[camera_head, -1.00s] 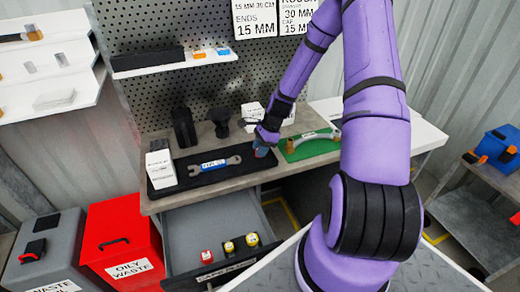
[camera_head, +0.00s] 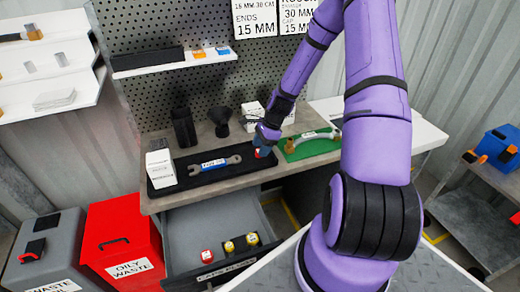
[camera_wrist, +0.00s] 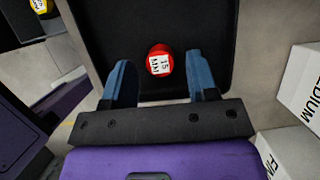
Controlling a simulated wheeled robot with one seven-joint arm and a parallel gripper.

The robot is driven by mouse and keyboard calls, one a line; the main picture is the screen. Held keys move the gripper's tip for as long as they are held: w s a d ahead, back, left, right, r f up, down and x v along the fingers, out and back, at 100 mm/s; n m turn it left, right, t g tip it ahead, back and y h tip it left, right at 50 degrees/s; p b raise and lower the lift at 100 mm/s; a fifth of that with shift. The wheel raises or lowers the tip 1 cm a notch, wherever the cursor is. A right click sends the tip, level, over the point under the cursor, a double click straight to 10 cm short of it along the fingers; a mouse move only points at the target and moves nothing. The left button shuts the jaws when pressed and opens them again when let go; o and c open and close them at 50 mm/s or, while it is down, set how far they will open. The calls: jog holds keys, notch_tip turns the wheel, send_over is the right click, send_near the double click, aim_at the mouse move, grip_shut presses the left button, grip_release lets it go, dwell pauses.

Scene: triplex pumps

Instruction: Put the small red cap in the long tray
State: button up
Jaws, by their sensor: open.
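The small red cap (camera_wrist: 160,60), with a white label reading 15 MM, is on the floor of the long black tray (camera_wrist: 212,18), close to one edge. In the head view the red cap (camera_head: 261,153) shows at the right end of the long tray (camera_head: 205,179), just below my gripper (camera_head: 265,146). In the wrist view my gripper (camera_wrist: 163,85) is open, its two blue fingers apart on either side of the cap with a gap on each side.
A green mat (camera_head: 309,147) lies to the right. An open drawer (camera_head: 192,224) below holds another red cap (camera_head: 207,256) and yellow caps (camera_head: 229,247).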

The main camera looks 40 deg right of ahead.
jog(key=v, duration=1)
jog(key=s+a+r+n+h, duration=0.1)
jog(key=s+a+r+n, duration=0.15)
jog(key=r, duration=0.45)
jog(key=s+a+r+n+h, duration=0.1)
jog(key=a+r+n+h, duration=0.1)
jog(key=a+r+n, duration=0.35)
jog(key=s+a+r+n+t, duration=0.1)
jog(key=s+a+r+n, duration=0.2)
jog(key=s+r, duration=0.3)
jog(key=s+a+r+n+t, duration=0.1)
jog(key=s+a+r+n, duration=0.2)
jog(key=s+r+n, duration=0.2)
jog(key=s+a+r+n+t+h, duration=0.1)
jog(key=s+a+r+n, duration=0.3)
jog(key=s+r, duration=0.5)
jog(key=shift+s+n+t, duration=0.5)
jog(key=shift+s+n, duration=0.1)
jog(key=shift+s, duration=0.3)
